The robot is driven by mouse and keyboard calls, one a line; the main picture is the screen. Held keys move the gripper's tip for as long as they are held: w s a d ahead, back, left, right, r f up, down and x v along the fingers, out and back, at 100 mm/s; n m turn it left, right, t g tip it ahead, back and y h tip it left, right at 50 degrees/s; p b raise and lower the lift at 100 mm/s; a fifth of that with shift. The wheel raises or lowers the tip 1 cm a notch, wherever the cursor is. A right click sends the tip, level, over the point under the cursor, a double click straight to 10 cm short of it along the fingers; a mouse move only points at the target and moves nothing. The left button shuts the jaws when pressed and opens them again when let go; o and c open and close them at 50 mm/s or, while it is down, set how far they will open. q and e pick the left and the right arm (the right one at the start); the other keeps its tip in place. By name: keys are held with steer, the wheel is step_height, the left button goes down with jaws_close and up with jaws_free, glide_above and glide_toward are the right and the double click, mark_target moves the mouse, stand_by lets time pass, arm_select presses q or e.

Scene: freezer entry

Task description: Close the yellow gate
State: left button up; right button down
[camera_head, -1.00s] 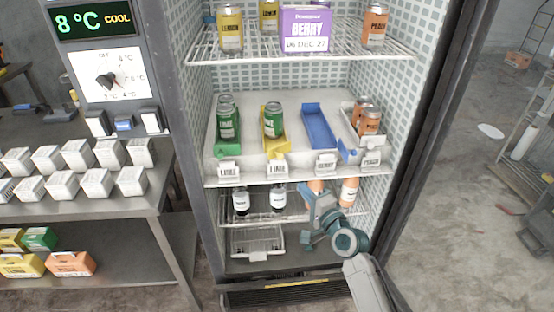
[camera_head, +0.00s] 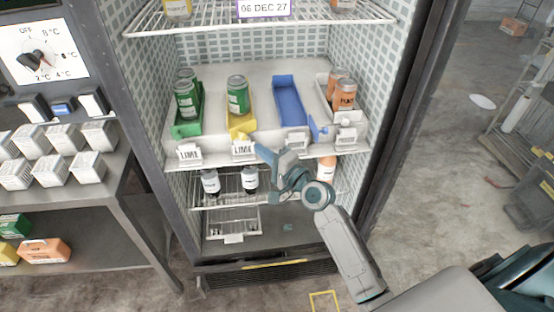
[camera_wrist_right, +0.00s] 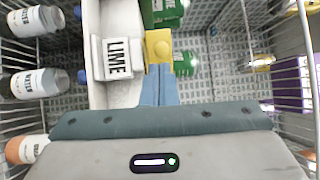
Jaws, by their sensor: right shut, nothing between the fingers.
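My right gripper (camera_head: 263,151) is shut and empty at the shelf front, just below the yellow lane. In the wrist view its blue fingertips (camera_wrist_right: 158,80) meet the gate's lower edge; I cannot tell if they press on it. My left gripper is out of view.
The blue lane (camera_head: 289,100) is empty, with a small blue piece (camera_head: 318,132) sticking out at its front. A green lane (camera_head: 186,130) stands left, a white lane with orange cans (camera_head: 345,95) right. Bottles (camera_head: 250,180) stand on the wire shelf below. The freezer frame (camera_head: 400,120) borders the right.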

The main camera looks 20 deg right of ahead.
mark_target(245, 138)
steer(key=x, duration=0.2)
steer(key=shift+w+a+r+p, duration=0.15)
steer(key=shift+w+a+p, duration=0.1)
steer(key=shift+w+p, duration=0.1)
steer(key=shift+w+a, duration=0.15)
steer(key=shift+w, duration=0.15)
steer(key=shift+w+a, duration=0.1)
steer(key=shift+w, duration=0.25)
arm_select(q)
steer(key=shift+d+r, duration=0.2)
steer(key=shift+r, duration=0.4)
